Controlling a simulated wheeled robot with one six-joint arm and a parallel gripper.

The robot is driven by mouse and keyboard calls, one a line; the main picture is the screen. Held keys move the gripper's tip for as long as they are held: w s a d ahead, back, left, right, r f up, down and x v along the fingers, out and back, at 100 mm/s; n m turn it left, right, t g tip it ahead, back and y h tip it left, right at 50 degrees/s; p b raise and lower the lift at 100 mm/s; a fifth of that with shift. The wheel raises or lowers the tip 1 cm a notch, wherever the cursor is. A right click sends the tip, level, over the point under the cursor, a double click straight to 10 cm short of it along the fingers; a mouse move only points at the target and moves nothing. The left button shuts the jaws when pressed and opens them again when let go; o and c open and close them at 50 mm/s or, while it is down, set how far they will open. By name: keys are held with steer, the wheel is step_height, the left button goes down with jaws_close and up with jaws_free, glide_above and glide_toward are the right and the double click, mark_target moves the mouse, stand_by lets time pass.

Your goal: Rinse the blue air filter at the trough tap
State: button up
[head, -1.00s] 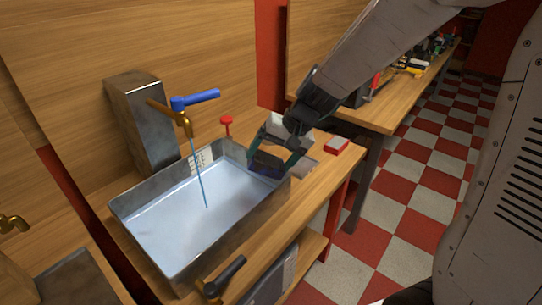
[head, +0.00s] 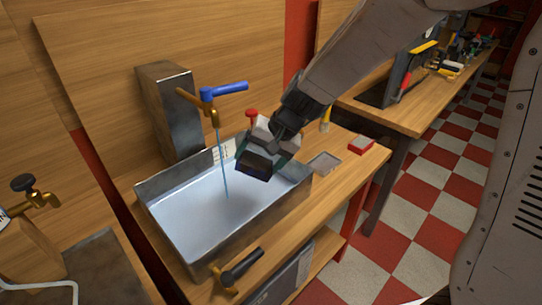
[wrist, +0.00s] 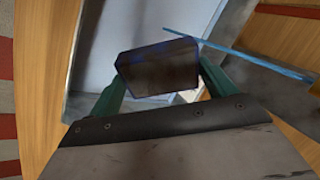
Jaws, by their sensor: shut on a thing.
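My gripper (head: 268,150) is shut on the air filter (head: 256,166), a dark block with a bluish edge, and holds it over the right part of the trough. In the wrist view the filter (wrist: 160,68) sits between the green fingers, with a brownish, dirty-looking face. The metal trough (head: 205,262) stands on a wooden bench. The brass tap (head: 212,111) with a blue lever (head: 225,90) runs a thin stream of water (head: 222,165) into the trough. The stream (wrist: 235,52) passes close beside the filter in the wrist view; I cannot tell that it touches it.
A red-topped knob (head: 252,113) stands behind the trough. A grey plate (head: 324,163) and a red block (head: 361,145) lie on the bench to the right. A black-handled valve (head: 240,268) is at the trough's front. Another brass tap (head: 38,200) is at left.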

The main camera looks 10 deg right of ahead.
mark_target(245, 155)
steer(key=shift+w+a+f, duration=0.15)
steer(key=shift+a, duration=0.7)
steer(key=shift+w+a+f, duration=0.15)
steer(key=shift+a+f, duration=0.05)
steer(key=shift+a, duration=0.7)
steer(key=shift+w+a+f, duration=0.15)
steer(key=shift+a, duration=0.7)
steer(key=shift+d, duration=0.1)
steer(key=shift+w+d, duration=0.35)
steer(key=shift+d, duration=0.05)
steer(key=shift+a, duration=0.15)
steer(key=shift+s+a, duration=0.35)
steer(key=shift+w+d, duration=0.1)
steer(key=shift+d, duration=0.1)
steer(key=shift+w+d, duration=0.3)
steer(key=shift+s, duration=0.1)
